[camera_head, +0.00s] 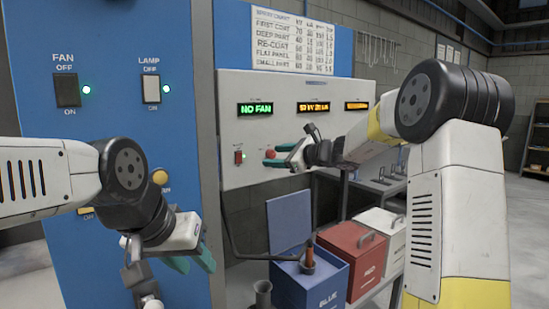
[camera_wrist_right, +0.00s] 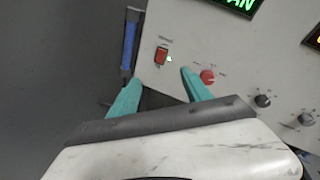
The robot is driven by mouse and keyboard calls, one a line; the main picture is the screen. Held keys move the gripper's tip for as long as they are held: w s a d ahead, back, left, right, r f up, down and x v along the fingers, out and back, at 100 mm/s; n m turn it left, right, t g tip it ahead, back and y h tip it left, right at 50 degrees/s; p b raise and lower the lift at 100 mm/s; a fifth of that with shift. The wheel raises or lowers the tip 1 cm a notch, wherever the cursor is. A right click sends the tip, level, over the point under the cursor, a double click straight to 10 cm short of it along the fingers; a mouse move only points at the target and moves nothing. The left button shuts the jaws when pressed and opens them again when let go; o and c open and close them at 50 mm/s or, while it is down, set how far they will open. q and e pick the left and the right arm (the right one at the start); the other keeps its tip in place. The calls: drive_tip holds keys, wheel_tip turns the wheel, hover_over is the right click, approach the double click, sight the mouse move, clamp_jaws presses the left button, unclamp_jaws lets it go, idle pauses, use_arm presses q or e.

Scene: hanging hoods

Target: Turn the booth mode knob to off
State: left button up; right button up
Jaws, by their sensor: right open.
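A white control panel (camera_head: 300,125) carries a red round knob (camera_head: 271,154); it also shows in the right wrist view (camera_wrist_right: 208,76) with small marks around it. Two black knobs (camera_wrist_right: 262,100) (camera_wrist_right: 306,119) sit further right. The labels are too small to read, so I cannot tell which knob is booth mode. My right gripper (camera_head: 279,155) is open and empty in front of the panel. In the wrist view its right fingertip is just left of the red knob, and I see no grip on it. My left gripper (camera_head: 194,262) hangs low at left, its teal fingers apart and empty.
A lit red rocker switch (camera_wrist_right: 161,55) sits left of the red knob. The panel's displays include a green "NO FAN" (camera_head: 255,109). A blue panel (camera_head: 115,110) has FAN and LAMP switches. Blue (camera_head: 308,284) and red (camera_head: 351,262) bins stand below.

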sight(273, 155)
drive_tip(key=w+d+f+m+t+h, duration=0.1)
drive_tip(key=w+d+f+m+t, duration=0.1)
drive_tip(key=w+m, duration=0.3)
drive_tip(key=w+d+f+m+t, duration=0.2)
drive_tip(key=w+m, duration=0.1)
drive_tip(key=w, duration=0.4)
drive_tip(key=x, duration=0.7)
drive_tip(key=shift+w+a+f, duration=0.2)
drive_tip(key=shift+f, duration=0.05)
clamp_jaws()
